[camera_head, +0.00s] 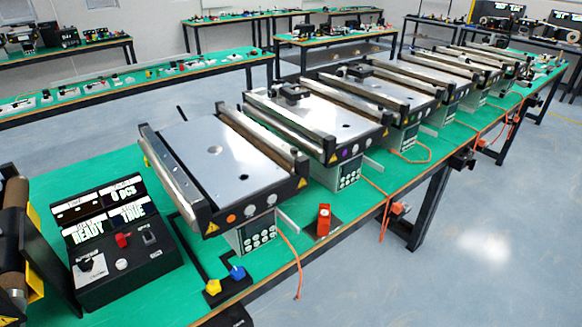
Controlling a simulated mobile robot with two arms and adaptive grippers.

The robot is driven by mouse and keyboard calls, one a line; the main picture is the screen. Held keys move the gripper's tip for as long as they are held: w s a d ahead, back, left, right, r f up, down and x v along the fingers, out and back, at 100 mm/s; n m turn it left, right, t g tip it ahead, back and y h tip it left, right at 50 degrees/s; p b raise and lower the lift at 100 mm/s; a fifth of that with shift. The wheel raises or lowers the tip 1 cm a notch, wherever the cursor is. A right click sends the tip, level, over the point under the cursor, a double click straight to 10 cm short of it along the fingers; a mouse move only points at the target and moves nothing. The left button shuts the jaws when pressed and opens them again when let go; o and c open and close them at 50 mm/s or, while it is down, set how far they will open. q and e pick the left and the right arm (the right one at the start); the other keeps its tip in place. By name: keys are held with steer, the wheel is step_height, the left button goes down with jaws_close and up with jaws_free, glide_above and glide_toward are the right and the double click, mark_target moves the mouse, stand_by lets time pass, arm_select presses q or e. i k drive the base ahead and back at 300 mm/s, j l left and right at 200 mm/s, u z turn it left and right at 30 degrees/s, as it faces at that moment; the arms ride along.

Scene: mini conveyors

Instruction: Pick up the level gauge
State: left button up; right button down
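I cannot tell for sure which thing is the level gauge. A small red block-shaped item (324,219) stands on the green bench top, to the right of the nearest conveyor's keypad box; it may be the gauge, but its details are too small to read. Neither of my grippers can be made out. A dark shape (233,316) is cut off by the bottom edge, and I cannot tell what it is.
The nearest mini conveyor (215,165) stands left of the red item, with more conveyors in a row behind. A black control panel (125,245) stands at left. Yellow (213,287) and blue (237,272) knobs are in front. An orange cable (296,262) hangs over the bench edge.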

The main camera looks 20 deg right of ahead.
mark_target(324, 223)
steer(key=k+l+u, duration=0.1)
steer(key=l, duration=0.35)
steer(key=k+l+u, duration=0.1)
steer(key=l, duration=0.3)
steer(key=k+l+u, duration=0.1)
steer(key=l, duration=0.35)
steer(key=k+l, duration=0.15)
steer(key=l, duration=0.25)
steer(key=k+l+u, duration=0.15)
steer(key=l, duration=0.25)
steer(key=k+l+u, duration=0.1)
steer(key=l, duration=0.3)
steer(key=k+l+u, duration=0.1)
steer(key=l, duration=0.3)
steer(key=k+l+u, duration=0.1)
steer(key=k+l, duration=0.2)
